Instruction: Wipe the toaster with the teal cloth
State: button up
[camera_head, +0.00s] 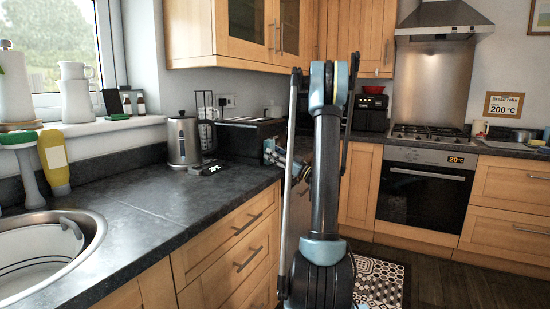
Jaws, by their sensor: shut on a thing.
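My gripper (273,156) is at the right edge of the dark counter, partly hidden behind my own column. It is shut on a small teal patch, the teal cloth (268,147), of which little shows. The cloth is in front of the right part of a low black box-shaped appliance (238,141), which looks like the toaster. That appliance stands on the counter by the back corner, and its right end is hidden by my arm. I cannot tell whether the cloth touches it.
A steel kettle (183,139) stands left of the black appliance, with a wire rack (206,125) behind it. Small dark items (205,168) lie in front. A round sink (45,250) is at the front left. The counter (130,205) between is clear.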

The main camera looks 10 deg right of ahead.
jog(key=shift+w, duration=0.1)
jog(key=shift+w+d, duration=1.15)
jog(key=shift+w, duration=0.2)
jog(key=shift+w+d, duration=0.5)
jog(key=shift+w, duration=0.3)
jog(key=shift+w+d, duration=0.5)
jog(key=shift+w, duration=0.3)
jog(key=shift+w+d, duration=0.7)
jog(key=shift+w, duration=0.3)
jog(key=shift+w+d, duration=0.75)
jog(key=shift+w, duration=0.2)
jog(key=shift+w+d, duration=0.7)
jog(key=shift+w, duration=0.3)
jog(key=shift+s+a, duration=0.5)
jog(key=shift+s, duration=0.3)
jog(key=shift+s+a, duration=0.5)
jog(key=shift+s, duration=0.3)
jog(key=shift+s+a, duration=1.15)
jog(key=shift+s, duration=0.3)
jog(key=shift+s+a, duration=1.15)
jog(key=shift+s, duration=0.35)
jog(key=shift+s+a, duration=1.15)
jog(key=shift+s, duration=0.3)
